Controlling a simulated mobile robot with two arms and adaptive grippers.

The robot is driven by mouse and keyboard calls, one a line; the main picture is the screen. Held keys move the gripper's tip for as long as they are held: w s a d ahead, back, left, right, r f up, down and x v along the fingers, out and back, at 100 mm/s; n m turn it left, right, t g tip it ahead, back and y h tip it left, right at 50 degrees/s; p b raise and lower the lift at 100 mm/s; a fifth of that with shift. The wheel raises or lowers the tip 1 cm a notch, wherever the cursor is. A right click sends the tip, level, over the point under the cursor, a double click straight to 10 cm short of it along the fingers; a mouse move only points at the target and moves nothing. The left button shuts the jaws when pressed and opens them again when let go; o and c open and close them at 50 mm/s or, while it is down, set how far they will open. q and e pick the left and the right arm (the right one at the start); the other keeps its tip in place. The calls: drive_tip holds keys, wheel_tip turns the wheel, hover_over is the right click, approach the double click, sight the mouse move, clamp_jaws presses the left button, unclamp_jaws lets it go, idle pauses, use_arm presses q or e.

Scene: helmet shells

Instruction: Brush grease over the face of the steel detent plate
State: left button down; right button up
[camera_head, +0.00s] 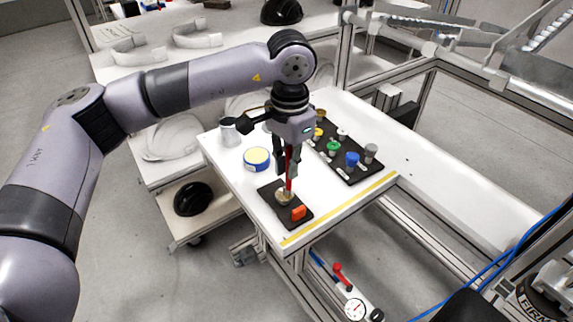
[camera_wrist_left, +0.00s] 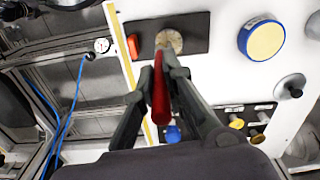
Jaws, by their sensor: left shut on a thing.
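My left gripper (camera_head: 287,165) points down over the table and is shut on a red-handled brush (camera_head: 290,177). The brush is roughly upright, its lower end at the round steel detent plate (camera_head: 284,198). The plate lies on a black mat (camera_head: 266,190) beside an orange block (camera_head: 299,213). In the left wrist view the gripper (camera_wrist_left: 163,66) grips the red handle (camera_wrist_left: 160,95), and the mottled plate (camera_wrist_left: 170,40) shows just beyond. The bristles are hidden, so I cannot tell whether they touch the plate. My right gripper is not in view.
A blue tin with pale yellow contents (camera_head: 257,159) stands left of the mat. A grey metal cup (camera_head: 230,132) is behind it. A black tray (camera_head: 346,157) with several coloured knobs lies to the right. Yellow tape (camera_head: 340,208) marks the table's front edge.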

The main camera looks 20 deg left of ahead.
use_arm(q)
drive_tip(key=shift+w+d, duration=0.1)
drive_tip(key=shift+w, duration=0.35)
drive_tip(key=shift+w+b, duration=0.2)
drive_tip(key=shift+b, duration=0.1)
drive_tip(key=shift+w, duration=0.1)
drive_tip(key=shift+w+a, duration=0.2)
drive_tip(key=shift+a, duration=0.15)
drive_tip(key=shift+w+a, duration=0.1)
drive_tip(key=shift+a, duration=0.25)
drive_tip(key=shift+b, duration=0.3)
drive_tip(key=shift+a, duration=0.35)
